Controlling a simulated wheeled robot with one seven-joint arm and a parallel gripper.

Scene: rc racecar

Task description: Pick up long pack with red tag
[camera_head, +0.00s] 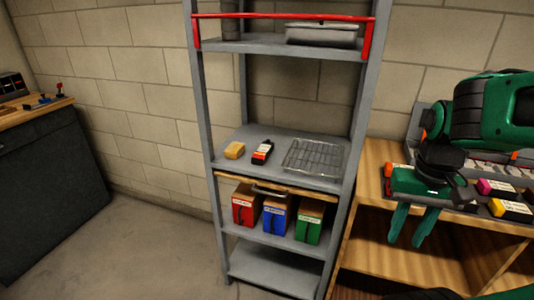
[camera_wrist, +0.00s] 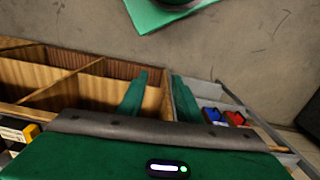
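A small dark pack with a red-orange tag and a white label (camera_head: 263,152) lies on the grey shelf unit's middle shelf, between a tan block and a wire rack. Another dark item with a red-orange end (camera_head: 388,171) shows on the wooden bench, partly hidden by my arm. I cannot tell which is the long pack. My gripper (camera_head: 407,240) hangs at the right, in front of the wooden bench, well apart from the shelf pack. Its green fingers point down, spread and empty. They also show spread in the wrist view (camera_wrist: 159,75).
The grey shelf unit (camera_head: 216,200) also holds a tan block (camera_head: 234,150), a wire rack (camera_head: 314,157) and red, blue and green boxes below. Packs with pink (camera_head: 495,188) and yellow (camera_head: 510,209) tags lie on the wooden bench (camera_head: 375,157). Floor at left is clear.

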